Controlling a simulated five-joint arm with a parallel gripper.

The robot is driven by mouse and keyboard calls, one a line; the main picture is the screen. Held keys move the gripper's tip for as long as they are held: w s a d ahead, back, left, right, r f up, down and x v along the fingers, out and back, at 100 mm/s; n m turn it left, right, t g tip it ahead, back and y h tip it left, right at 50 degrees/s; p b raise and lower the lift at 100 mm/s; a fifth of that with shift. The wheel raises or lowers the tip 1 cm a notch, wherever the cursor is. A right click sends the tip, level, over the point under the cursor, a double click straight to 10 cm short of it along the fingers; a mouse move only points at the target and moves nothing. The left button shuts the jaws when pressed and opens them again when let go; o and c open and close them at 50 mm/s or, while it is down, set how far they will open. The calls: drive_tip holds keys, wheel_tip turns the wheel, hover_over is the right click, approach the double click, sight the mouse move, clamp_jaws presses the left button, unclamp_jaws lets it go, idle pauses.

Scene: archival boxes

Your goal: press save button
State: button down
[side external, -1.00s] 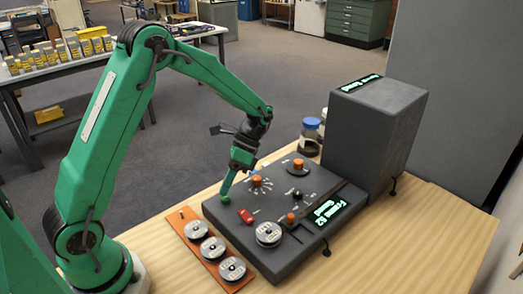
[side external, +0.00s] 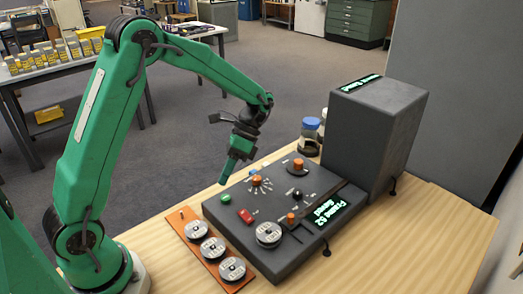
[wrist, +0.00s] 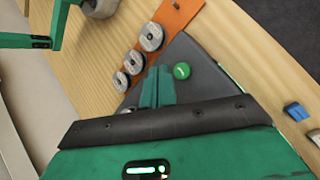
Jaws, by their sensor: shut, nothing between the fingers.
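A dark grey control box (side external: 245,226) lies on the wooden table. A round green button (side external: 226,199) sits at its left corner and also shows in the wrist view (wrist: 181,71). My gripper (side external: 224,182) is shut and empty, pointing down above the green button, with a small gap between. In the wrist view my fingers (wrist: 160,84) are together, just beside the green button. A lit display (side external: 329,211) appears to read "Frame 52 Saved".
Orange knobs (side external: 257,181) stand on the panel. An orange strip with several metal reels (side external: 212,248) lies along its left side. A tall grey box (side external: 373,130) rises behind on the right. Jars (side external: 310,138) stand behind the panel.

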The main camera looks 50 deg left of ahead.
sight(227, 198)
drive_tip(key=shift+r, duration=0.85)
drive_tip(key=shift+s+r, duration=0.1)
drive_tip(key=shift+r, duration=0.05)
idle(0.8)
drive_tip(key=s+d+r+n+t, duration=0.2)
drive_tip(key=s+r+n+t, duration=0.5)
drive_tip(key=s+r+t, duration=0.4)
drive_tip(key=shift+s+r+n+t, duration=0.35)
drive_tip(key=shift+s+t, duration=0.25)
drive_tip(key=shift+t, duration=0.4)
idle(1.0)
